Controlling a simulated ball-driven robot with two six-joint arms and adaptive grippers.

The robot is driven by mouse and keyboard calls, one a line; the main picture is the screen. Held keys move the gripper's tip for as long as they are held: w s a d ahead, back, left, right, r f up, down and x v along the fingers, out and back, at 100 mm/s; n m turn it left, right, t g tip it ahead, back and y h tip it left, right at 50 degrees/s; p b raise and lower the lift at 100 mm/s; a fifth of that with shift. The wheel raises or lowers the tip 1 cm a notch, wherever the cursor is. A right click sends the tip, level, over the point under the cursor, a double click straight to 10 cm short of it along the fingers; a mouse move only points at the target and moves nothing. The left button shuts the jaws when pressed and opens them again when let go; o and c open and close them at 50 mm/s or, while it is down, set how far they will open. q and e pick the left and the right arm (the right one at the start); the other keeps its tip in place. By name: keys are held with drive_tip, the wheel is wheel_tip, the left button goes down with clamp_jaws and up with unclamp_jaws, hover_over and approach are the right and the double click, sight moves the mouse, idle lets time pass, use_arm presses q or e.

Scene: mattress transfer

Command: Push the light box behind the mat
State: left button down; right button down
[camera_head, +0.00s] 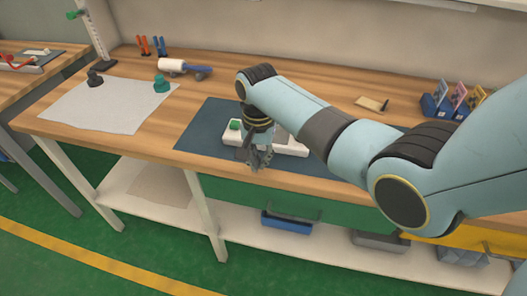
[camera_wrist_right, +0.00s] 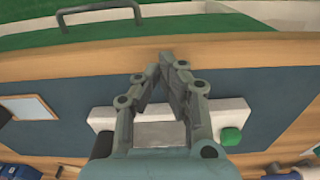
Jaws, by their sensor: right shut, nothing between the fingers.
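The light box (camera_head: 291,146) is a long white block with a green button (camera_head: 235,125). It lies on the dark blue mat (camera_head: 200,133), towards the front of the workbench, and my right gripper and arm cover part of it. The box also shows in the wrist view (camera_wrist_right: 234,112), with its green button at the right end and a pale grey panel behind the fingers. My right gripper (camera_head: 257,164) points down in front of the box and is shut and empty. Its fingertips (camera_wrist_right: 161,56) are near the bench's front edge. I cannot tell whether they touch the box. My left gripper is not in view.
A pale sheet (camera_head: 120,118) with two small objects lies left of the mat. A white roller (camera_head: 172,65) and orange and blue tools stand behind. A small wooden board (camera_head: 372,104) and blue bins (camera_head: 437,106) are back right. The bench behind the mat looks partly clear.

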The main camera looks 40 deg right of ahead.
sight(283, 142)
drive_tip(key=w+d, duration=0.1)
drive_tip(key=w+d+f, duration=0.1)
drive_tip(key=d, duration=0.1)
drive_tip(key=shift+w+f, duration=0.15)
drive_tip(key=shift+w, duration=0.05)
